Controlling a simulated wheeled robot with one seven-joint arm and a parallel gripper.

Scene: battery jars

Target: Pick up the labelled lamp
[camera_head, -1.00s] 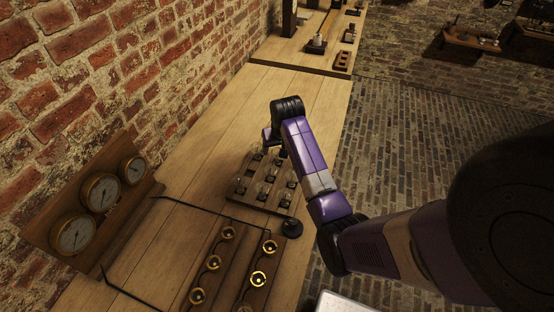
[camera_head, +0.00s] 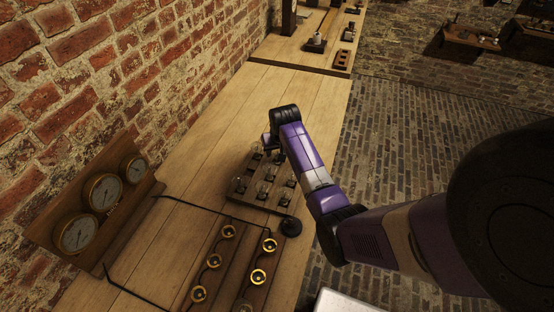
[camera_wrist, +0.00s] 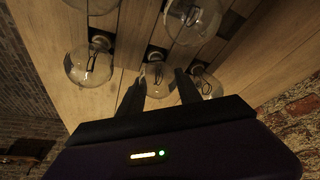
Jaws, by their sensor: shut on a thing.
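Several clear glass lamps stand in a dark wooden rack (camera_head: 240,190) on the bench. My gripper (camera_wrist: 160,77) is at the rack's far side, and its two dark fingers are on either side of one lamp (camera_wrist: 159,83), shut on it. In the wrist view this lamp still sits among its neighbours: one lamp (camera_wrist: 90,64) to the left, one (camera_wrist: 192,18) above and one (camera_wrist: 205,82) close to the right finger. In the head view my arm partly hides the gripper. No label can be read on any lamp.
A board with brass sockets (camera_head: 257,277) lies nearer on the bench, with a round black knob (camera_head: 290,226) beside the rack. A gauge panel (camera_head: 104,194) stands at the left by the brick wall. The bench (camera_head: 290,85) beyond the rack is clear.

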